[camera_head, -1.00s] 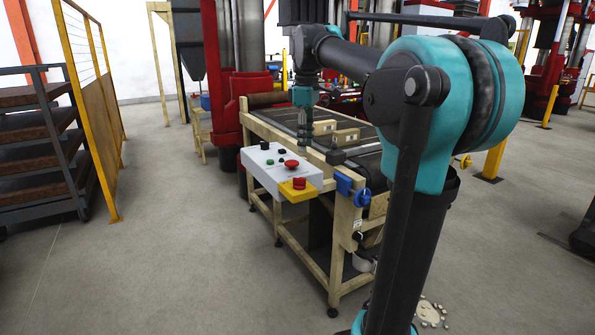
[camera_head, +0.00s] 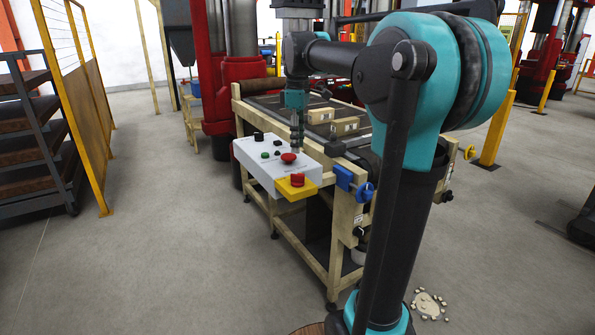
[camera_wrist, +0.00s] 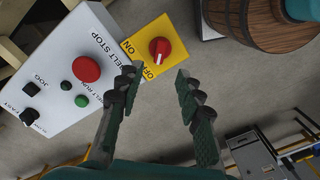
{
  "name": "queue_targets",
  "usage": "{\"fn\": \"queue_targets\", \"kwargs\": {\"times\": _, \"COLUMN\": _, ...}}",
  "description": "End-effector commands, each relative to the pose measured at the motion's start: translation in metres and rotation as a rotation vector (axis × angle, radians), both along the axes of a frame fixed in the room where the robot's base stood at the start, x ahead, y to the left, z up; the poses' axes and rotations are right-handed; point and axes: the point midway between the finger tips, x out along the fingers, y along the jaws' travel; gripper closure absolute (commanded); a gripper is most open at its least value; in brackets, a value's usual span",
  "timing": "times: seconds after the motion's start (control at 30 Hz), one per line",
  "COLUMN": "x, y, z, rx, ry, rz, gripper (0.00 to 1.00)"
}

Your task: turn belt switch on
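The belt switch is a red rotary knob (camera_head: 297,179) on a yellow plate (camera_head: 309,189) at the near end of the white control box (camera_head: 262,172). In the wrist view the red knob (camera_wrist: 160,47) lies just beyond my fingertips, with ON and OFF lettering beside it. Its white mark points down the picture, towards the OFF side. My gripper (camera_wrist: 157,80) is open and empty, its two dark fingers apart. In the head view my gripper (camera_head: 297,143) points down behind the box's near end and does not appear to touch the knob.
The box also carries a red belt stop button (camera_wrist: 86,69), a green button (camera_wrist: 82,101) and black knobs. A wooden barrel (camera_wrist: 262,22) shows in the wrist view.

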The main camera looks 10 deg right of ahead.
Motion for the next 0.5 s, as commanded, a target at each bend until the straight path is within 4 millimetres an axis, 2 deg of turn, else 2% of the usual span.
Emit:
{"fn": "queue_targets", "kwargs": {"times": 0.3, "x": 0.000, "y": 0.000, "z": -0.062, "rx": 0.000, "ry": 0.000, "rz": 0.000, "gripper": 0.64}}
{"fn": "queue_targets", "kwargs": {"times": 0.5, "x": 0.000, "y": 0.000, "z": -0.088, "rx": 0.000, "ry": 0.000, "rz": 0.000, "gripper": 0.64}}
